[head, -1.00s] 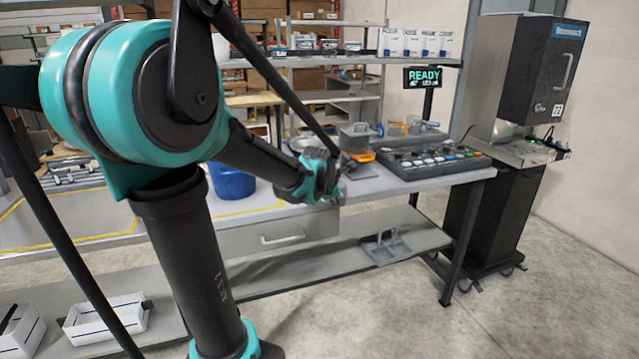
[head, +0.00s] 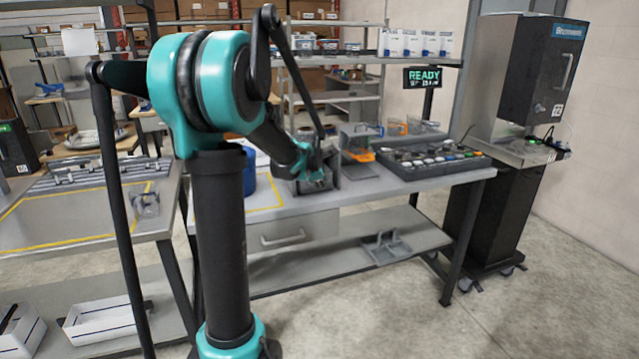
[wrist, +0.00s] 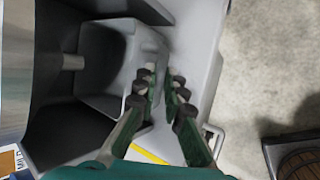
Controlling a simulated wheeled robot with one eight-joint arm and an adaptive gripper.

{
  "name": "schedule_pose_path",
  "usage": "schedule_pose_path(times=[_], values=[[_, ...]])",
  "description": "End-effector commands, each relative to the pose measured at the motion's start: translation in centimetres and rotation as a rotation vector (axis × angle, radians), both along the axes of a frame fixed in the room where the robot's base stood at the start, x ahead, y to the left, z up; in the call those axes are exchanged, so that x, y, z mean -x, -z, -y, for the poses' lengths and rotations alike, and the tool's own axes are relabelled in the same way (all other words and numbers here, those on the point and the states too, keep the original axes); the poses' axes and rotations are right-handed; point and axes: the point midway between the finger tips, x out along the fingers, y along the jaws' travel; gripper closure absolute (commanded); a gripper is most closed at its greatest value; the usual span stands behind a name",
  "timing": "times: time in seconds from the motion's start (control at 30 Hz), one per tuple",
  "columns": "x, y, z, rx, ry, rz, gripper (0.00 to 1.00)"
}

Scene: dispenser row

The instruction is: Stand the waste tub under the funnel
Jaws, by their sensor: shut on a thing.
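The waste tub is a light grey, open, square-sided tub (wrist: 118,70) in the wrist view. My gripper (wrist: 162,82) is shut on the tub's right-hand wall, with fingers on both sides of it. A grey funnel (wrist: 25,60) shows at the left of the wrist view; its short spout (wrist: 73,62) ends near the tub's left edge in the picture. I cannot tell whether the spout is over the opening. In the head view my gripper (head: 316,180) is low at the bench, beside a dark grey box-shaped stand (head: 328,170); the tub is mostly hidden by my arm there.
A blue bin (head: 249,172) stands left of my gripper. To the right are an orange-trimmed scoop or tray (head: 362,156) and a dark tray of several small lidded items (head: 430,157). The bench's front edge (head: 420,184) is close. A black dispenser machine (head: 540,70) stands far right.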

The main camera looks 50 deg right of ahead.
Motion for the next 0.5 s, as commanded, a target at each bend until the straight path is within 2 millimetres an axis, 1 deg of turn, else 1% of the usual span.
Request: schedule_pose_path(times=[0.1,0.13,0.3,0.5], values=[[0.02,-0.03,-0.01,0.0,0.0,0.0,1.0],[0.02,-0.01,-0.01,-0.001,0.0,-0.001,0.89],[0.03,-0.02,-0.01,0.0,0.0,0.0,0.69],[0.03,-0.03,-0.02,0.0,0.0,0.0,0.69]])
